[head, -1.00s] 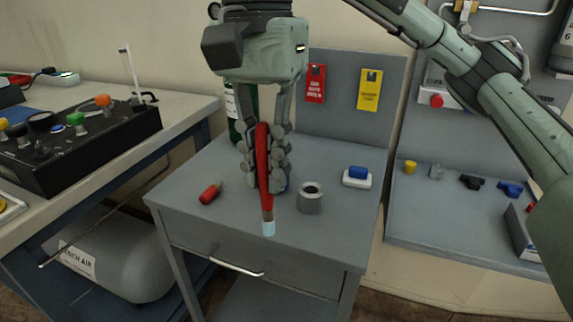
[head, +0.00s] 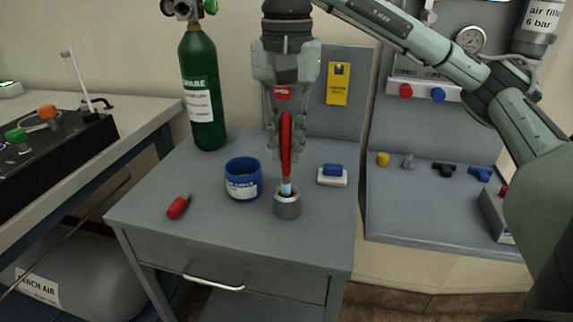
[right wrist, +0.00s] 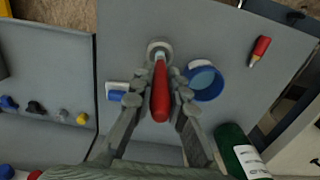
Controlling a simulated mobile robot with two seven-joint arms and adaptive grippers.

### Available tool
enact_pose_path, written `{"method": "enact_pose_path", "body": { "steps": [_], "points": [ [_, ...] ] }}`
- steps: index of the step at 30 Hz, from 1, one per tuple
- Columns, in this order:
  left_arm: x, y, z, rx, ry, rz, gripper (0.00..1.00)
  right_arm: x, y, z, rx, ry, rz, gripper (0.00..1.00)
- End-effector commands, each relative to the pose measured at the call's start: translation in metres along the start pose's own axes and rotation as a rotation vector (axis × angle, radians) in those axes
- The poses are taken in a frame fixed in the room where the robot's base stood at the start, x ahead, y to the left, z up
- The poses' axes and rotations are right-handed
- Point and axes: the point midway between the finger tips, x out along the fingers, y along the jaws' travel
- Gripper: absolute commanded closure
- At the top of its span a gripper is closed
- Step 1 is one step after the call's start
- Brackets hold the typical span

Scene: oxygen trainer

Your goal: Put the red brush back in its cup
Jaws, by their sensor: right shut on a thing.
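The red brush (head: 286,140) stands nearly upright in my right gripper (head: 286,150), which is shut on its red handle. Its pale tip points down, at the mouth of the small grey metal cup (head: 287,206) on the cabinet top. Whether the tip is inside the rim or just above it is hard to tell. In the right wrist view the brush (right wrist: 160,92) lies between the fingers and its tip end overlaps the grey cup (right wrist: 159,46). My left gripper is not in view.
A blue labelled tub (head: 243,180) stands left of the grey cup. A red-handled tool (head: 178,207) lies further left on the grey cabinet top (head: 200,247). A blue-and-white block (head: 332,175) lies right. A green cylinder (head: 202,90) stands at the back left.

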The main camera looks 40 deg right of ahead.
Motion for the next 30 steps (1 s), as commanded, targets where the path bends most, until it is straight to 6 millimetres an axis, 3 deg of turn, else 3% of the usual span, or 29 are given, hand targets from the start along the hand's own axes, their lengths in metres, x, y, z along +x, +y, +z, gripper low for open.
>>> {"method": "enact_pose_path", "body": {
  "steps": [6, 18, 19, 23, 30],
  "points": [
    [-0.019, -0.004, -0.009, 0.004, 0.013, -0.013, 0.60, 0.034, 0.001, 0.000, 0.000, -0.003, 0.003, 1.00],
    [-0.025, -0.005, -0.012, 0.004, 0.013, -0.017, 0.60, 0.040, 0.000, 0.000, 0.001, 0.000, 0.001, 1.00],
    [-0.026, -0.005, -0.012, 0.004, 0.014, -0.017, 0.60, 0.039, 0.000, 0.000, 0.001, 0.000, 0.001, 0.83],
    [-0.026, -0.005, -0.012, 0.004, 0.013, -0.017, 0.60, 0.039, 0.000, 0.000, 0.002, 0.000, 0.001, 0.67],
    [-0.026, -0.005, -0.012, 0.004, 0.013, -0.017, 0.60, 0.038, 0.000, 0.000, 0.002, 0.000, 0.001, 0.65]
  ]
}}
